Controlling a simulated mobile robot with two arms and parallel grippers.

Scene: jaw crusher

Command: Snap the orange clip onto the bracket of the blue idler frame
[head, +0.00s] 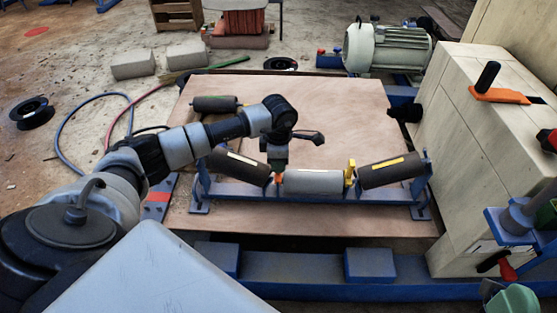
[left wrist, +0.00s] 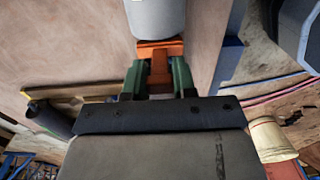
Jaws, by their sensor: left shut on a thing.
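The blue idler frame (head: 330,192) stands on a wooden board and carries a grey middle roller (head: 315,183) between two dark tilted rollers. My left gripper (head: 276,172) points down at the gap between the left dark roller (head: 238,166) and the middle one. Its green fingers in the left wrist view (left wrist: 158,82) are shut on the orange clip (left wrist: 160,52). The clip is close against the end of the grey roller (left wrist: 157,18); I cannot tell whether it is seated. The bracket under it is hidden. My right gripper is not in view.
A yellow upright piece (head: 350,173) stands between the middle and right rollers (head: 392,170). Another dark roller (head: 215,104) lies at the back left of the board (head: 340,105). A large pale block (head: 465,150) stands close on the right. Hoses lie left.

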